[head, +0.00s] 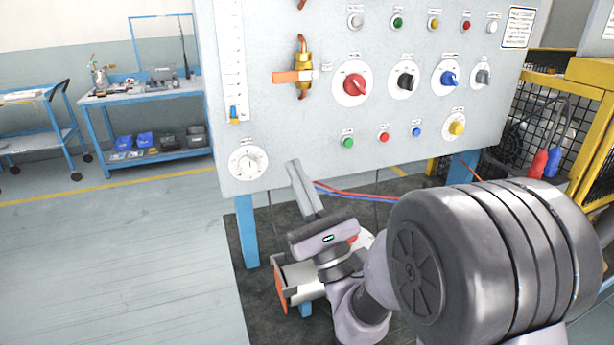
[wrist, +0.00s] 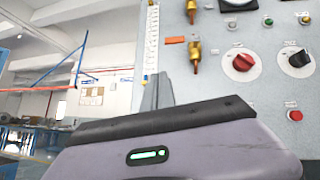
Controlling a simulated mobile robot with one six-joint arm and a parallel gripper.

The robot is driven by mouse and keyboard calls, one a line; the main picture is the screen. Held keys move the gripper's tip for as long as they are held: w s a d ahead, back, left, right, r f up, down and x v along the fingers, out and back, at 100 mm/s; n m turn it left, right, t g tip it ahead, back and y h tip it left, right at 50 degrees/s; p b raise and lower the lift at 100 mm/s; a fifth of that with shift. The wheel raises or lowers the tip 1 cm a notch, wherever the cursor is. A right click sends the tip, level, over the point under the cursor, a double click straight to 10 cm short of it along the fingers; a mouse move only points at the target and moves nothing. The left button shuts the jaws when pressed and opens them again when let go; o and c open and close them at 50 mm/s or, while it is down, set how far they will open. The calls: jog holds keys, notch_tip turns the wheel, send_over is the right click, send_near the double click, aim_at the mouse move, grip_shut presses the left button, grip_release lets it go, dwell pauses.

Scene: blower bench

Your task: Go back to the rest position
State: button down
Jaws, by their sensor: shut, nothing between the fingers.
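My gripper (head: 297,170) is in front of the lower left part of the grey control panel (head: 290,130). Its fingers are together with nothing between them, and they point up just right of the white dial (head: 249,162). In the wrist view the gripper (wrist: 158,85) stands in front of the panel's left part (wrist: 215,85). I cannot tell from these views whether the fingertips touch the panel. The rest of my arm fills the lower right of the head view.
The panel carries a red knob (head: 354,84), a black knob (head: 405,81), a blue knob (head: 449,78) and a brass valve with an orange handle (head: 290,77). A yellow-framed cage (head: 590,75) stands right. A blue workbench (head: 150,92) stands back left. The floor (head: 110,260) at left is clear.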

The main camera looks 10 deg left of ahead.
jog(key=s+a+r+n+g+y, duration=0.2)
jog(key=s+a+n+g+y, duration=0.15)
jog(key=s+n+g, duration=0.35)
jog(key=s+a+r+n+g+y, duration=0.25)
jog(key=s+n+g+y, duration=0.2)
jog(key=g, duration=0.45)
jog(key=s+f+n+g+h, duration=0.75)
jog(key=s+f+h, duration=0.25)
jog(key=s, duration=0.5)
jog(key=d+f+n+t+h, duration=0.2)
jog(key=d+f+t+h, duration=0.2)
jog(key=d+f+h, duration=0.7)
jog(key=w+d+t+h, duration=0.1)
jog(key=d+t, duration=0.1)
jog(key=d, duration=0.4)
jog(key=w+d+r+t, duration=0.1)
jog(key=w+d+t, duration=0.1)
jog(key=d, duration=0.4)
jog(key=shift+w+r+h, duration=0.25)
jog(key=shift+h, duration=0.15)
jog(key=shift+a+t, duration=0.1)
jog(key=shift+t, duration=0.15)
